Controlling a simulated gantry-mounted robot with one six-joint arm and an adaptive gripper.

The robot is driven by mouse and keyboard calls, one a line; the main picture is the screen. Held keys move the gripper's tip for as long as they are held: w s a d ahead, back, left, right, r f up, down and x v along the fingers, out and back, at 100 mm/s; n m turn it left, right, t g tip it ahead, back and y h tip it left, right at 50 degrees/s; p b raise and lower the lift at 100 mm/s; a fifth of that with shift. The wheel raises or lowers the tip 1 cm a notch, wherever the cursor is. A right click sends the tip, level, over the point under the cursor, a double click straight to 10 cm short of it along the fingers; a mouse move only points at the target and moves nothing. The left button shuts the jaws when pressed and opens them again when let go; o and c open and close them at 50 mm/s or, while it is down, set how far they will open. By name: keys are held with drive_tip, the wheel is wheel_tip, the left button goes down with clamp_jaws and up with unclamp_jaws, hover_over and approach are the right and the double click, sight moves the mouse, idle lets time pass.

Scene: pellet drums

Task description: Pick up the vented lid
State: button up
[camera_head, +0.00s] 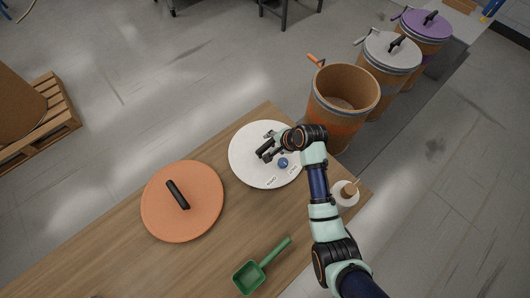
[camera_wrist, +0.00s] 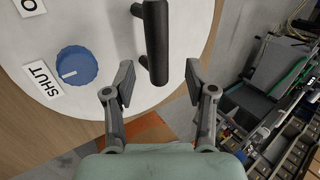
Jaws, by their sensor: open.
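The vented lid (camera_head: 244,172) is a white disc lying on the wooden table, with a blue knob (camera_head: 283,162), labels and a black bar handle (camera_head: 264,147). In the wrist view the lid (camera_wrist: 110,25) fills the upper left, with the blue knob (camera_wrist: 77,65) beside a "SHUT" label (camera_wrist: 43,79). My gripper (camera_head: 269,146) is over the lid near the handle, open and empty. In the wrist view the near end of the handle (camera_wrist: 156,40) appears between my fingertips (camera_wrist: 160,82), with a gap on either side. I cannot tell the exact height above the handle.
An orange lid (camera_head: 190,215) with a black handle lies left on the table (camera_head: 110,272). A green scoop (camera_head: 262,267) lies in front. A white container (camera_head: 345,196) stands near the right edge. An open drum (camera_head: 341,98) stands behind, beside drums with grey (camera_head: 380,55) and purple (camera_head: 420,28) lids.

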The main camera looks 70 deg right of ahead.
sight(270, 144)
drive_tip(key=b+x, duration=0.2)
drive_tip(key=x, duration=0.3)
drive_tip(key=shift+s+a+f, duration=0.1)
clamp_jaws()
